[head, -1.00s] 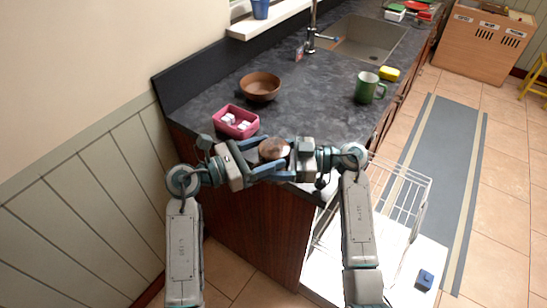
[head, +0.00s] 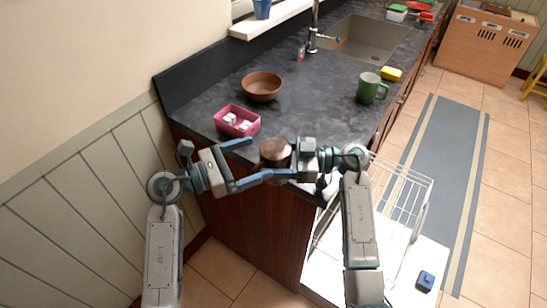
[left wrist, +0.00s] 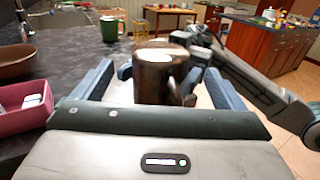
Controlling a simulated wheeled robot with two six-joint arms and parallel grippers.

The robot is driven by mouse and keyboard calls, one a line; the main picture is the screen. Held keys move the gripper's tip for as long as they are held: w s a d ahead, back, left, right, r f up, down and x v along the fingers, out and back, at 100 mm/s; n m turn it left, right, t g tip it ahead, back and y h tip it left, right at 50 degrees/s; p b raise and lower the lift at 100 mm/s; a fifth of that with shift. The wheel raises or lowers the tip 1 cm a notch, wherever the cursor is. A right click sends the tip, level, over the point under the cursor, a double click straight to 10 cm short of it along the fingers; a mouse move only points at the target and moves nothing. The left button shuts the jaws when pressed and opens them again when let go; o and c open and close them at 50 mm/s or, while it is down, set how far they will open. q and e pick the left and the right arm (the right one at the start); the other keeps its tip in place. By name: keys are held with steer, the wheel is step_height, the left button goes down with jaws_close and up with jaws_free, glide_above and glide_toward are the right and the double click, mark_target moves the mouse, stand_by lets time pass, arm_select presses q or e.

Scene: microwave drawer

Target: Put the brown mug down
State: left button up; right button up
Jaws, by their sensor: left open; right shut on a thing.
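The brown mug (head: 275,152) is held upright at the near end of the dark counter. It also shows in the left wrist view (left wrist: 160,75), between my two left fingers. My right gripper (head: 288,158) is shut on the mug from the right side. My left gripper (head: 250,164) is open, with its fingers spread to the left of the mug and apart from it. Whether the mug's base touches the counter cannot be seen.
A pink box (head: 237,122) with white items and a brown bowl (head: 262,87) stand on the counter (head: 310,105) behind the grippers. A green mug (head: 371,89) and a yellow sponge (head: 390,74) are further right. An open dishwasher rack (head: 400,195) lies below right.

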arm_select(q)
steer(key=v, duration=0.8)
steer(key=w+a+f+n+t+y, duration=0.3)
steer(key=a+f+n+t, duration=0.1)
steer(key=f+n, duration=0.55)
steer(key=w+a+f+n+t+y, duration=0.2)
steer(key=w+a+f+n+t, duration=0.15)
steer(key=f+n, duration=0.6)
steer(key=s+a+f+n+y, duration=0.3)
steer(key=f+n, duration=0.2)
steer(key=f, duration=0.3)
steer(key=s+a+f+n+g+y, duration=0.1)
steer(key=s+a+f+n+y, duration=0.15)
steer(key=f+n, duration=0.4)
steer(key=s+a+f+n+y, duration=0.2)
steer(key=a+f+n+y, duration=0.15)
steer(key=f, duration=0.65)
steer(key=s+a+f+n+g+y, duration=0.3)
steer(key=s+f+n+g, duration=0.4)
steer(key=s+f, duration=0.9)
steer(key=s+f+n+g, duration=0.3)
steer(key=s+f, duration=0.1)
steer(key=s, duration=0.8)
steer(key=s+d+f+n+g, duration=0.1)
steer(key=s+f+n+g, duration=0.2)
steer(key=s, duration=1)
step_height(320, 180, down, 3)
steer(key=shift+d+r+n, duration=0.2)
steer(key=shift+r+n, duration=0.05)
steer(key=shift+n, duration=0.55)
